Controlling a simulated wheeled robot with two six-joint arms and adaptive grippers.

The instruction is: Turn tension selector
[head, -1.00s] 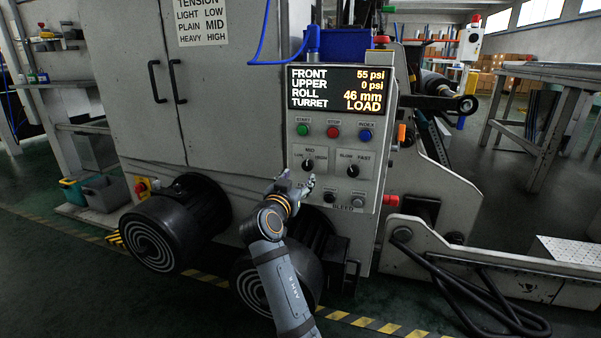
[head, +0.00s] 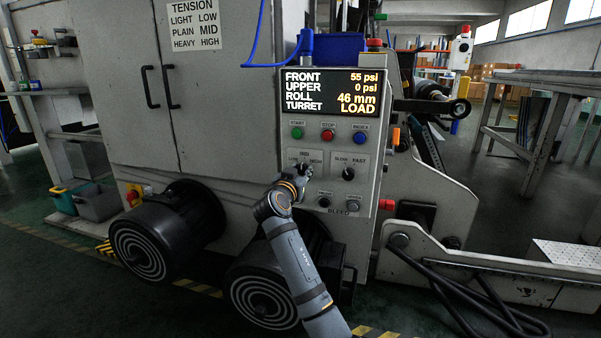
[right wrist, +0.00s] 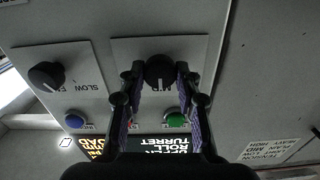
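The tension selector is a black knob (head: 305,168) on the control panel, below the MID label and between LOW and HIGH. In the right wrist view, which is upside down, the knob (right wrist: 160,70) sits between my two fingertips, close to both sides. Its light mark appears to point towards MID. My right gripper (head: 301,176) reaches up to it from below and partly covers it in the head view. In the right wrist view the fingers (right wrist: 160,76) flank the knob; whether they press on it is unclear. My left gripper is out of view.
The speed knob (head: 348,173) is right of the selector. Green, red and blue buttons (head: 328,135) are above, and bleed knobs (head: 324,202) below. The display (head: 330,92) reads TURRET LOAD. A tension sign (head: 195,25) pairs LIGHT LOW, PLAIN MID, HEAVY HIGH. Black rollers (head: 265,292) stick out below.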

